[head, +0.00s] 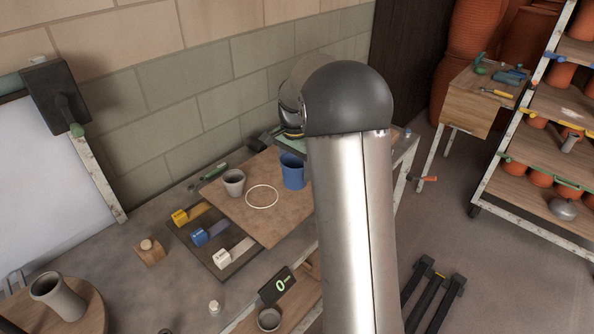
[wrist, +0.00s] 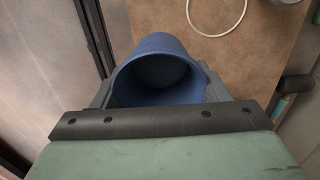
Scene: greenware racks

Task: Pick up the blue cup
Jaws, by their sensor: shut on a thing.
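The blue cup (head: 293,171) stands at the back right of a brown board on the workbench, partly hidden behind my arm in the head view. In the wrist view the blue cup (wrist: 157,72) lies between the two grey fingers of my gripper (wrist: 157,92), with its open mouth toward the camera. The gripper is shut on the cup. In the head view my arm hides the fingers. I cannot tell whether the cup touches the board.
A grey cup (head: 233,182) and a cream ring (head: 262,197) are on the brown board (head: 250,223), left of the blue cup. Yellow, blue and white-ended blocks (head: 208,232) lie on a dark mat. A small display (head: 277,286) stands at the bench's front.

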